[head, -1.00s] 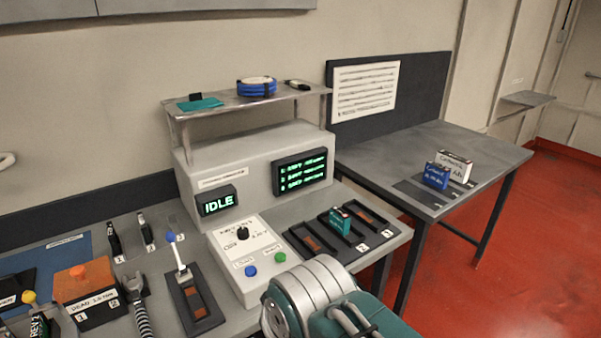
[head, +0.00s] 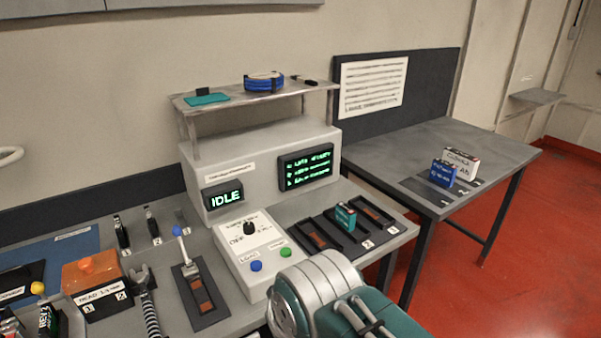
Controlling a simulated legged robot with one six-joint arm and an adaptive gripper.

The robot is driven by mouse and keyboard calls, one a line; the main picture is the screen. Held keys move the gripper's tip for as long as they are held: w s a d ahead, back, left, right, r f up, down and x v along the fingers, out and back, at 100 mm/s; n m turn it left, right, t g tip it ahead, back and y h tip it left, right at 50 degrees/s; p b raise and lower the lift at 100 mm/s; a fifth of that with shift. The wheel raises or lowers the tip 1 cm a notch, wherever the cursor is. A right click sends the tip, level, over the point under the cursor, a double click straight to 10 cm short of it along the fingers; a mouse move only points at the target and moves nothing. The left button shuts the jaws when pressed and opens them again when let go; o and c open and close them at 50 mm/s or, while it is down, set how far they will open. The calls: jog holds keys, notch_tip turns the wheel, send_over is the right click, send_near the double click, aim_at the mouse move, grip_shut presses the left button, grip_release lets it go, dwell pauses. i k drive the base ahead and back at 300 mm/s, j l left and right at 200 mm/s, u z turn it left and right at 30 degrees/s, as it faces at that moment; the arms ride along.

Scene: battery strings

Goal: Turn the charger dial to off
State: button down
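The charger (head: 255,168) is a light grey cabinet on the bench with a small green display (head: 225,198) reading "IDLE". A sloped white panel juts from its front. The charger dial (head: 249,228) is a black knob on that panel, with printed labels around it too small to read surely. A blue button (head: 256,266) and a green button (head: 285,252) sit below the dial. My arm shows at the bottom centre, in front of the panel's lower right. My gripper is not in view, and nothing of mine touches the dial.
Right of the panel is a dark tray (head: 325,247) with slots, a teal battery (head: 346,216) in one. Left stands a lever on a dark plate (head: 208,315) and an orange-topped box (head: 92,272). A shelf (head: 220,105) spans above the charger. A second table (head: 400,160) holds two batteries.

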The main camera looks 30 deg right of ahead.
aim_at(249, 227)
jog(key=i+l, duration=0.6)
jog(key=i, duration=0.2)
jog(key=j+u, duration=0.05)
